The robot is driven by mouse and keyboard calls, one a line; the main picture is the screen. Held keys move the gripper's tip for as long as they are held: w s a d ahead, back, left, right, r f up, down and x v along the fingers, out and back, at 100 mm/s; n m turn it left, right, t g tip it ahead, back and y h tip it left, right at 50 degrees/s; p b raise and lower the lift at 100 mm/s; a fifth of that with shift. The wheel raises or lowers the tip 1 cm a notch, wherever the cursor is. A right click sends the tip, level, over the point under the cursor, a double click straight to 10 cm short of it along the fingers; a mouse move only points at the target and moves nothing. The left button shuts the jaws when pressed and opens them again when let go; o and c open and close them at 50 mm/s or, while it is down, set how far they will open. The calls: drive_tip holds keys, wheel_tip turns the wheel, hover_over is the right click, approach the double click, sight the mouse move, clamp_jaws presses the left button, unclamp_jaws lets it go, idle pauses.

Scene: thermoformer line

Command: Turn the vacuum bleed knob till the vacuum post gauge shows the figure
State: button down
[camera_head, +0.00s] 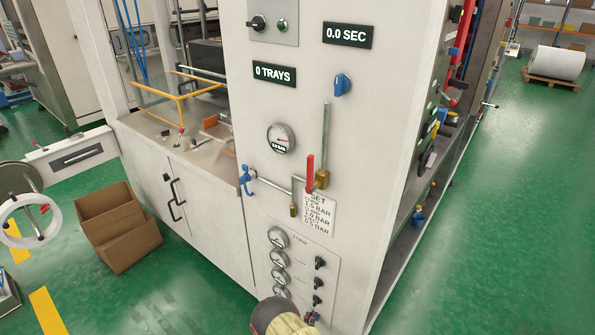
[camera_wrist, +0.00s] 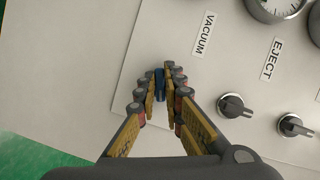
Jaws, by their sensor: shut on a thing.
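My gripper (camera_wrist: 161,92) is closed around a small dark blue knob (camera_wrist: 159,76) in the wrist view, with a finger on each side. The knob lines up with the VACUUM label (camera_wrist: 204,34) on the pale panel. In the head view my gripper (camera_head: 311,319) is at the bottom of the gauge panel, largely hidden behind my arm. The lowest gauge (camera_head: 282,292) there is partly covered by my arm, and its reading is too small to tell. A SET card (camera_head: 318,212) with bar figures hangs above the panel; its lines are only partly legible.
Two black knobs, one (camera_wrist: 232,105) beside my fingers and another (camera_wrist: 292,125) further right, sit close by. An EJECT label (camera_wrist: 271,58) is above them. Higher on the machine are a red lever (camera_head: 310,174) and a blue valve handle (camera_head: 247,180). A cardboard box (camera_head: 118,227) stands on the floor.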

drive_tip(key=shift+m, duration=0.3)
drive_tip(key=m+t, duration=0.2)
drive_tip(key=m, duration=0.2)
drive_tip(key=shift+m, duration=0.3)
drive_tip(key=shift+m+t+h, duration=0.25)
drive_tip(key=shift+m+h, duration=0.2)
drive_tip(key=shift+m, duration=0.8)
drive_tip(key=shift+m+t+h, duration=0.25)
drive_tip(key=shift+m+h, duration=0.2)
drive_tip(key=shift+m, duration=0.8)
